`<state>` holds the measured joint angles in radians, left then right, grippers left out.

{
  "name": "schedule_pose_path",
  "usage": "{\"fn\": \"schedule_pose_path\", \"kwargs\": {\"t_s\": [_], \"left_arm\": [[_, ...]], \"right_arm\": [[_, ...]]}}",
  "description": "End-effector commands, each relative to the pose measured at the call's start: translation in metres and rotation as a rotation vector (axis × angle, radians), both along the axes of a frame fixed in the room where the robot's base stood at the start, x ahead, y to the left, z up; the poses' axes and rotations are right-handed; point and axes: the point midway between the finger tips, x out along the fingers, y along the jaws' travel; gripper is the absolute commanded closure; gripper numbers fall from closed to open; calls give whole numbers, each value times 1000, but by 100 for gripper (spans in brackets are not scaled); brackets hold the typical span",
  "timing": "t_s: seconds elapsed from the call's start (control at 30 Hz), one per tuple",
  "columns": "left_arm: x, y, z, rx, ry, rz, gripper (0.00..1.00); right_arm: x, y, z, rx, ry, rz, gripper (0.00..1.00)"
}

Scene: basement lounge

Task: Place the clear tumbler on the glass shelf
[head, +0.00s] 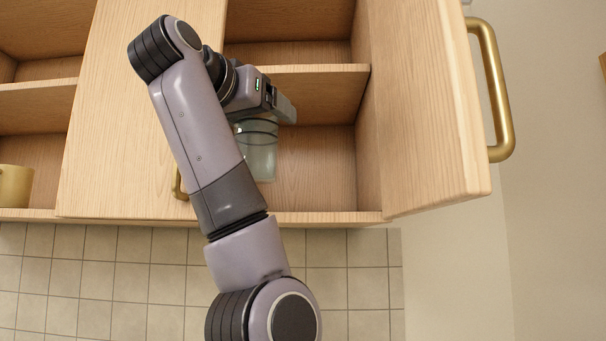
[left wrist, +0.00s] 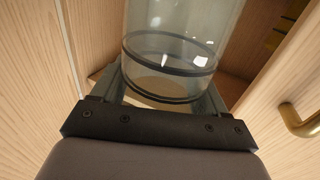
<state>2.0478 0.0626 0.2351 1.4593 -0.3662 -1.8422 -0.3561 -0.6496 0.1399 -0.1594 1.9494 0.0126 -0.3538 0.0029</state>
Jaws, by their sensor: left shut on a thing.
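The clear tumbler (head: 262,160) is a see-through cylinder with dark bands; it also fills the upper middle of the left wrist view (left wrist: 172,45). My left gripper (head: 278,108) is shut around it, with one finger on each side in the left wrist view (left wrist: 165,90). The tumbler is in the lower compartment of the open wooden cabinet, below the middle shelf (head: 315,69) in the picture. My arm hides part of it. I cannot tell whether its base touches the compartment floor (head: 315,192). The shelves look wooden; no shelf of glass shows. My right gripper is out of view.
The open cabinet door (head: 430,110) with a brass handle (head: 497,90) stands to the right of the compartment. A gold mug (head: 14,186) sits in the far-left compartment. Free floor lies right of the tumbler.

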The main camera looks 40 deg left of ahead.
Motion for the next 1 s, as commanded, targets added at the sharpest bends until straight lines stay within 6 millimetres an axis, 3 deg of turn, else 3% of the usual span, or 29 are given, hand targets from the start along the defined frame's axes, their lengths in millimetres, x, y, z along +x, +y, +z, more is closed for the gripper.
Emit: {"fn": "schedule_pose_path", "kwargs": {"t_s": [0.2, 0.43, 0.73, 1.0], "left_arm": [[60, 19, 3, -1, 6, -1, 82], [109, 35, 4, -1, 2, -1, 82], [138, 44, 3, -1, 2, -1, 82], [139, 44, -29, -1, -1, -1, 82]], "right_arm": [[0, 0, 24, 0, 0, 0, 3], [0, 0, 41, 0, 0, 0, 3], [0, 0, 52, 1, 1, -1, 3], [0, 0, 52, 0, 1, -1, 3]]}}
